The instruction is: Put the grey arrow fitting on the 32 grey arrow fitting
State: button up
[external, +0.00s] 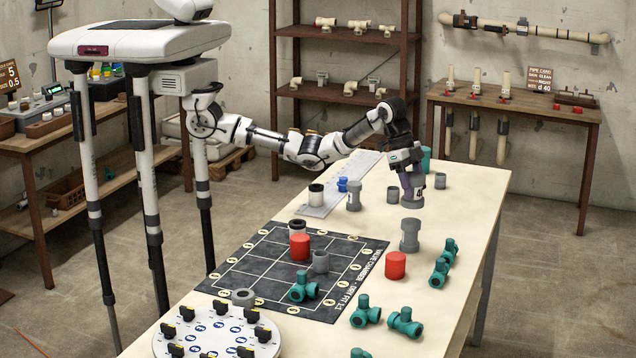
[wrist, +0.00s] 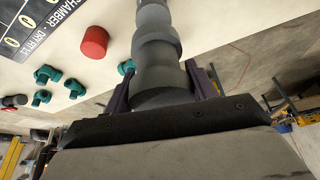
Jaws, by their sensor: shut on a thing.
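My gripper (external: 409,185) is shut on a grey fitting (external: 413,201) and holds it upright at the right side of the table. A pale mark, partly hidden by a finger, shows on its side. In the wrist view my gripper (wrist: 160,78) has dark fingers on both sides of the grey fitting (wrist: 163,72). Another grey fitting (external: 409,236) with a wide top stands upright just nearer the camera. The two look apart in the external view; in the wrist view more grey rounded parts (wrist: 153,20) line up beyond the held one. I cannot read a 32 on any fitting.
A red cylinder (external: 395,266) and several teal fittings (external: 364,312) stand near the front. A black grid mat (external: 262,268) holds several parts. A round dial tray (external: 215,335) is at front left.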

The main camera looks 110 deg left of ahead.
aim_at(413, 199)
jog(key=shift+f+p, duration=0.4)
jog(key=shift+f, duration=1.75)
jog(key=shift+f, duration=0.1)
jog(key=o, duration=1.1)
jog(key=shift+o, duration=0.2)
jog(key=b+v, duration=0.1)
jog(key=v, duration=1.1)
jog(key=shift+b, duration=0.4)
jog(key=shift+s, duration=0.1)
